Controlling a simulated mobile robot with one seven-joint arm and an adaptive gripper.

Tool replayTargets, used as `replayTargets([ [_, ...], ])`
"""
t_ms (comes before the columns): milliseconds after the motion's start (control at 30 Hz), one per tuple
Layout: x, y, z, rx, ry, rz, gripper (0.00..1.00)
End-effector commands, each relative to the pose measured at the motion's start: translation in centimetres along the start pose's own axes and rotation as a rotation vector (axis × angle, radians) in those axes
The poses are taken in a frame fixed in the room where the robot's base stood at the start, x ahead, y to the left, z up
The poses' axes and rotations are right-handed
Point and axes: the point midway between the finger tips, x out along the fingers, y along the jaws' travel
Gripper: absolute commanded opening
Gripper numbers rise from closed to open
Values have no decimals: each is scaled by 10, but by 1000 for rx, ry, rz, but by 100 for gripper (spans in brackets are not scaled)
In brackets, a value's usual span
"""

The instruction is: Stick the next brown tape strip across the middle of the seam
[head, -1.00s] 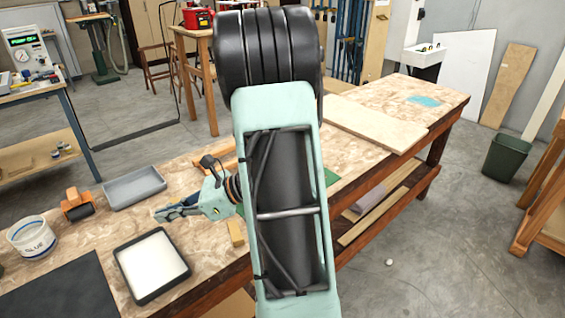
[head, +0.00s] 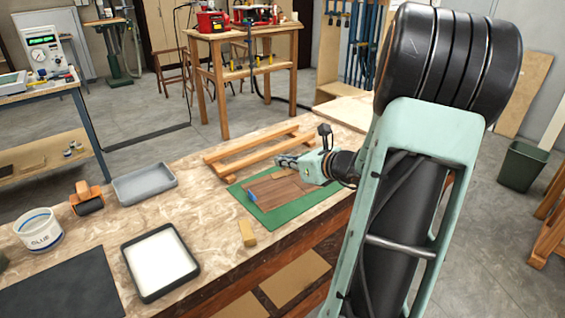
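A dark brown wood sheet (head: 280,193) lies on a green mat (head: 268,220) on the bench. A lighter tan strip lies near its far edge, close below my gripper. A small blue piece (head: 253,197) is at the sheet's left edge. The seam is too small to make out. My gripper (head: 280,160) points left above the far part of the sheet and mat. Its fingers are too small to tell whether they are open or shut, or whether they hold a tape strip.
A wooden rack (head: 250,148) lies behind the mat. A tan block (head: 247,233) lies in front of it. A white-filled black tray (head: 160,262), grey tray (head: 145,184), orange roller (head: 86,198) and glue tub (head: 38,230) stand left. Bare bench lies between them.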

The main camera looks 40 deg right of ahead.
Motion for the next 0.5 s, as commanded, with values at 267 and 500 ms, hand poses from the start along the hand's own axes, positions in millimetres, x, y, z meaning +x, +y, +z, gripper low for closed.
replayTargets([
  [267, 8, 0, -20, 0, 1, 1, 0],
  [500, 18, 0, -43, 0, 1, 2, 0],
])
